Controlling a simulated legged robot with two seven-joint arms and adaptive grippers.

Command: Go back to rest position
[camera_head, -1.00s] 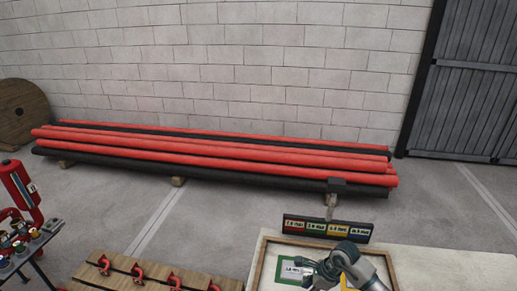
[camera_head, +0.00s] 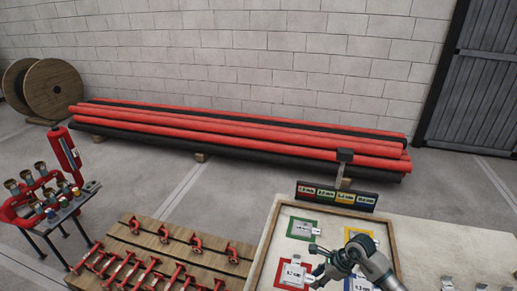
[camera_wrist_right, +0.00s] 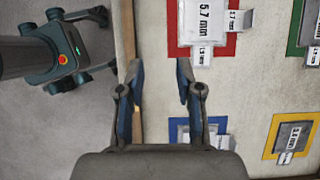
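My right gripper (camera_head: 322,262) reaches in from the bottom right in the head view, above a wood-framed board (camera_head: 262,245) with coloured label squares. In the right wrist view the gripper (camera_wrist_right: 158,75) shows two blue-padded fingers standing apart with nothing between them. It is over the board's edge, near a red-bordered label square (camera_wrist_right: 212,50) and a blue-bordered one (camera_wrist_right: 178,130). My left gripper is in neither view.
A sign (camera_head: 337,196) with coloured fields stands behind the board. A wooden pallet (camera_head: 140,240) with red parts and a table of red pipe fittings (camera_head: 50,215) stand left. Red and black pipes (camera_head: 240,135) lie along the wall. The floor between is clear.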

